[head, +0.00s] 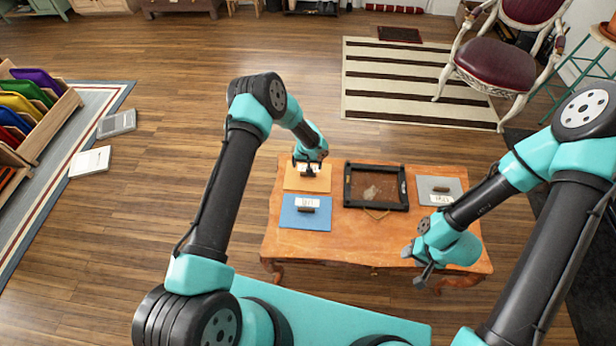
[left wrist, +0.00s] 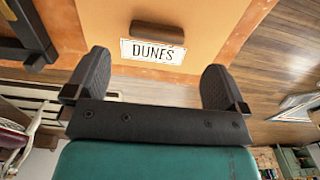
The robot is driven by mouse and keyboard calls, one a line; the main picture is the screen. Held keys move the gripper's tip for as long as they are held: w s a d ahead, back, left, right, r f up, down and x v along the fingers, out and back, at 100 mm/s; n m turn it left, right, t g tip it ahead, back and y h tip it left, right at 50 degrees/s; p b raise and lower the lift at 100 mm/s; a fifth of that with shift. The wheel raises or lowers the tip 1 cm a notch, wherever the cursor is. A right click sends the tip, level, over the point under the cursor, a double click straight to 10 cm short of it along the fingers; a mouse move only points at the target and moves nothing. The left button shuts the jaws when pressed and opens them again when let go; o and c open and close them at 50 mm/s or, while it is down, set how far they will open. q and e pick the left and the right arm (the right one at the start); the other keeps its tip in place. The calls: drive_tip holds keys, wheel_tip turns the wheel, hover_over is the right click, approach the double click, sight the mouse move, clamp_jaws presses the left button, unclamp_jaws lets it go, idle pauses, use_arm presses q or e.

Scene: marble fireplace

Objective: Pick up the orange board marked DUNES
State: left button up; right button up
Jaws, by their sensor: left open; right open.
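The orange board (head: 292,184) lies flat at the back left of the wooden table. In the left wrist view the orange board (left wrist: 215,40) carries a white label reading DUNES (left wrist: 152,52) and a dark brown handle (left wrist: 157,31). My left gripper (head: 308,170) is over the board and hides part of its label and handle in the head view. In the left wrist view its two fingers (left wrist: 157,80) stand wide apart with nothing between them, and the handle lies beyond the tips. My right gripper (head: 415,268) is open and empty near the table's front right.
On the table (head: 340,245) a blue board (head: 305,222) lies in front of the orange one. A dark framed tray (head: 376,207) is in the middle and a grey board (head: 424,185) at the right. A chair (head: 497,62) stands behind on the floor.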

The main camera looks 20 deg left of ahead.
use_arm(q)
drive_tip(key=shift+f, duration=0.8)
drive_tip(key=shift+d+f, duration=0.15)
drive_tip(key=shift+f, duration=2.45)
drive_tip(key=c, duration=1)
drive_tip(key=shift+r, duration=0.1)
